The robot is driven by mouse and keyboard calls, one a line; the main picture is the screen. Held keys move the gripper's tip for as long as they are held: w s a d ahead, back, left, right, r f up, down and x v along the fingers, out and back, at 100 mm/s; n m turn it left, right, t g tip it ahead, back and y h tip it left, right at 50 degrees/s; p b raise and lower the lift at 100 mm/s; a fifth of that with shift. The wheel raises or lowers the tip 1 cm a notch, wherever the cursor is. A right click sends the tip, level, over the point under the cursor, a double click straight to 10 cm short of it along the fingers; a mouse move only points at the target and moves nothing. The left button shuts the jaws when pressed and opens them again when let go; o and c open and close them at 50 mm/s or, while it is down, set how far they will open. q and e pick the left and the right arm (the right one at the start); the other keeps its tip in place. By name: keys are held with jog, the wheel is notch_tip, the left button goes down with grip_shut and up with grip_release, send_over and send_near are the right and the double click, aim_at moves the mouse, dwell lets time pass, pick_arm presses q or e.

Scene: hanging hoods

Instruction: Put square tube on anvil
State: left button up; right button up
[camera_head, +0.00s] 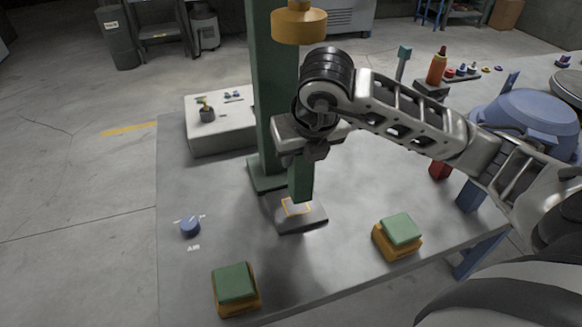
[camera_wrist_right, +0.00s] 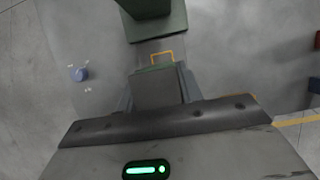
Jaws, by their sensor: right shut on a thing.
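A green square tube (camera_head: 300,184) hangs upright from my right gripper (camera_head: 312,152), which is shut on it. The tube's lower end is over the grey anvil (camera_head: 312,219), close to an orange square outline on its top; I cannot tell if it touches. In the right wrist view the tube (camera_wrist_right: 155,90) is between the fingers, and the orange outline (camera_wrist_right: 163,54) shows just beyond it. The tube hides part of the anvil. My left gripper is not in view.
A green press column (camera_head: 272,90) with an orange ram (camera_head: 299,22) stands behind the anvil. Two green-topped orange buttons (camera_head: 236,284) (camera_head: 401,231) sit on the front of the table. A blue air knob (camera_head: 190,227) is at left. A blue domed object (camera_head: 525,115) is at right.

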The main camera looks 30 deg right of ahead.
jog(key=x, duration=0.1)
jog(key=b+x, duration=0.1)
jog(key=x, duration=0.1)
jog(key=b+x, duration=0.1)
jog(key=shift+a+f, duration=0.3)
jog(key=shift+f, duration=0.1)
jog(key=shift+s, duration=0.15)
jog(key=shift+f+b, duration=0.2)
jog(key=shift+b, duration=0.1)
jog(key=o, duration=1.2)
jog(key=shift+r, duration=0.1)
jog(key=shift+r+p, duration=0.2)
jog(key=shift+p, duration=0.15)
jog(key=v, duration=0.6)
jog(key=shift+r, duration=0.15)
jog(key=shift+s+r, duration=0.3)
jog(key=shift+r, duration=0.2)
